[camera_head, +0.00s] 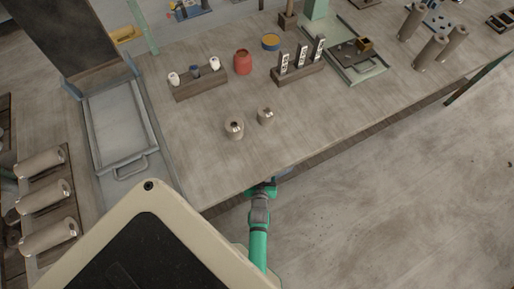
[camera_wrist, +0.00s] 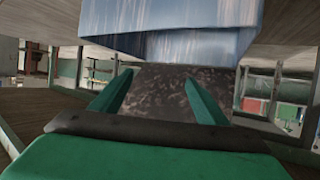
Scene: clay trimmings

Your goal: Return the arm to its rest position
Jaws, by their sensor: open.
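My arm (camera_head: 259,240) is green and grey and reaches from the bottom of the head view to the front edge of the worktable (camera_head: 200,150). Its end is at or under that edge, so my gripper is mostly hidden there. In the wrist view my gripper (camera_wrist: 158,82) shows two green fingers spread apart with nothing between them. Beyond and above the fingers is a streaked blue-grey box-like thing (camera_wrist: 190,45). I cannot tell whether it touches them.
Two small clay-coloured cylinders (camera_head: 234,128) stand near the table front. Behind them are a wooden rack of cups (camera_head: 198,88), a red jar (camera_head: 243,62) and a block with upright tags (camera_head: 299,73). A grey tray (camera_head: 121,125) is at left. The floor at right (camera_head: 400,200) is clear.

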